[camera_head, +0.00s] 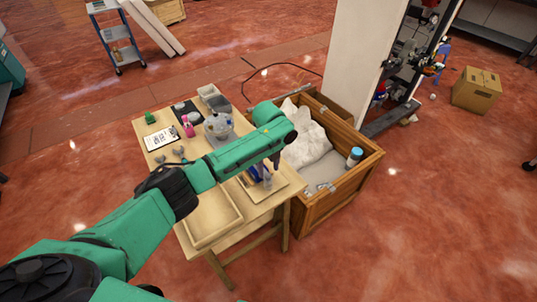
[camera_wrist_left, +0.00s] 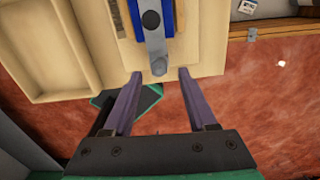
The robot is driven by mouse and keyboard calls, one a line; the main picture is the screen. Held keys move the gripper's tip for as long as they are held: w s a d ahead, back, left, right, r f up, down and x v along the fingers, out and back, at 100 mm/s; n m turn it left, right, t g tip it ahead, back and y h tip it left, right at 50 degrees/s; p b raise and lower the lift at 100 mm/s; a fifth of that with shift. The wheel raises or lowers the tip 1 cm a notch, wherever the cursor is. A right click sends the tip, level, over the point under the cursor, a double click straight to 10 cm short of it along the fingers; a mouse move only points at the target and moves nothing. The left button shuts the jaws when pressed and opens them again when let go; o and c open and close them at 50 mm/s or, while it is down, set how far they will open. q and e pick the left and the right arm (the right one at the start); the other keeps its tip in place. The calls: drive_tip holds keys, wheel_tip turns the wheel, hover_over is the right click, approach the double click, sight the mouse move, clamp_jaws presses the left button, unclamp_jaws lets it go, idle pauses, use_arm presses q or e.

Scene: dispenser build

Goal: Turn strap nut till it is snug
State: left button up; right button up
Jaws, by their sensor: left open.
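A blue part (camera_wrist_left: 131,18) with a grey strap-like piece (camera_wrist_left: 154,42) over it sits in a light wooden tray in the left wrist view. A dark round spot (camera_wrist_left: 151,19) lies on the grey piece, and its rounded end points toward my fingers. I cannot tell which of these is the strap nut. The blue part (camera_head: 258,174) shows in the head view, partly hidden by my arm. My left gripper (camera_wrist_left: 160,74) is open, its two purple fingertips on either side of the view of the grey end. I see no clear contact. My right gripper is not in view.
An empty wooden tray (camera_head: 213,219) is at the table's near edge. A clipboard (camera_head: 161,138), a pink bottle (camera_head: 188,127) and a clear bowl (camera_head: 218,127) stand farther back. A wooden crate (camera_head: 340,187) with a blue-capped bottle (camera_head: 354,156) stands right of the table.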

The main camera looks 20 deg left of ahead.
sight(268, 175)
use_arm(q)
wheel_tip(268, 175, up, 12)
drive_tip(key=b, duration=0.1)
idle(0.4)
